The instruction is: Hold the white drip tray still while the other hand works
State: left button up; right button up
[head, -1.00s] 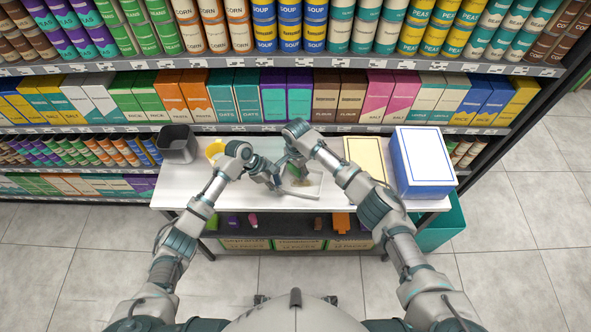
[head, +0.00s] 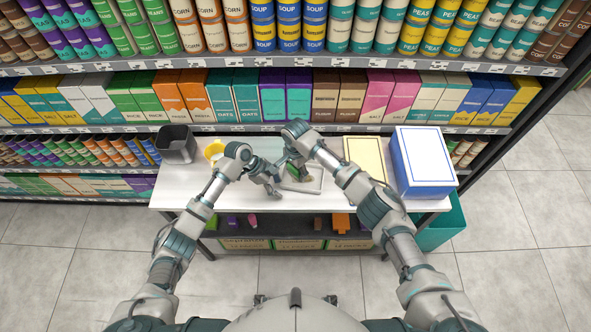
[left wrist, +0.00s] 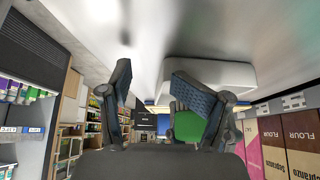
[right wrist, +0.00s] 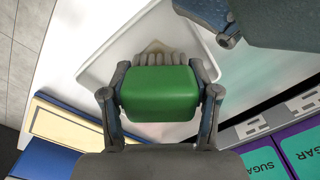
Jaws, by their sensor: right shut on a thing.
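The white drip tray (head: 316,186) lies on the counter between my grippers; it also shows in the right wrist view (right wrist: 98,66). My right gripper (right wrist: 160,95) is shut on a green brush (right wrist: 160,88), whose grey bristles point down over the tray beside a tan patch. My left gripper (head: 277,186) is low at the tray's left side. In the left wrist view its fingers (left wrist: 152,88) stand apart, with the tray's edge (left wrist: 235,76) partly behind one finger. I cannot tell whether they touch the tray.
A dark grey bin (head: 177,146) and a yellow item (head: 214,151) stand at the counter's left. A cream box (head: 366,156) and a blue-edged white box (head: 425,160) stand at the right. Stocked shelves rise behind. The counter's left front is clear.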

pick_arm(q)
jog(key=v, duration=1.2)
jog(key=shift+w, duration=0.1)
